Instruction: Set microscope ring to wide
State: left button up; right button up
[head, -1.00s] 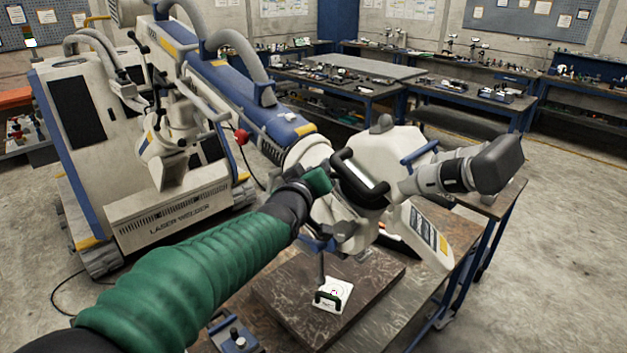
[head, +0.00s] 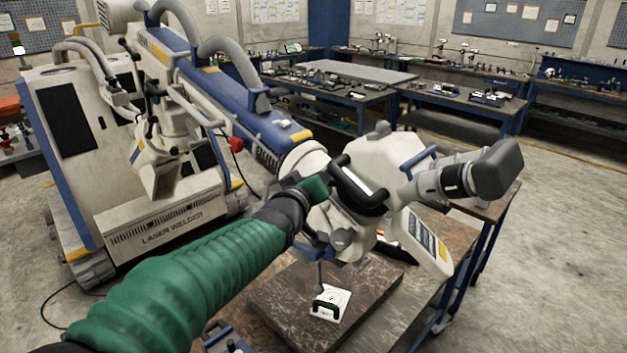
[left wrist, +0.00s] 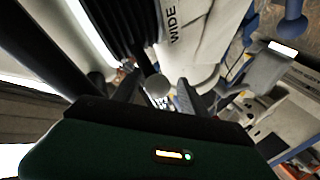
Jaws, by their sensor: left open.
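The white microscope head (head: 378,165) hangs on the end of the welder's arm, with a grey-black eyepiece part at its right. In the left wrist view the word WIDE is printed on its pale body (left wrist: 200,35). A black ribbed part (left wrist: 122,30), which may be the ring, lies left of that label. My left gripper (left wrist: 158,98) is open, with one dark finger on each side of a round grey knob (left wrist: 157,87). I cannot tell whether the fingers touch it. In the head view my green left arm reaches the microscope's left side, and the fingertips are hidden there.
The laser welder cabinet (head: 150,200) stands at the left. Below the microscope, a white plate (head: 331,303) with a dark handle lies on a brown board (head: 275,305) on the bench. Workbenches (head: 350,97) line the back. Open floor (head: 560,230) is at the right.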

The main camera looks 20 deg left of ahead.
pick_arm(q)
jog(key=s+r, duration=0.2)
jog(key=s, duration=0.9)
jog(key=shift+s+d, duration=0.35)
jog(key=shift+d, duration=0.1)
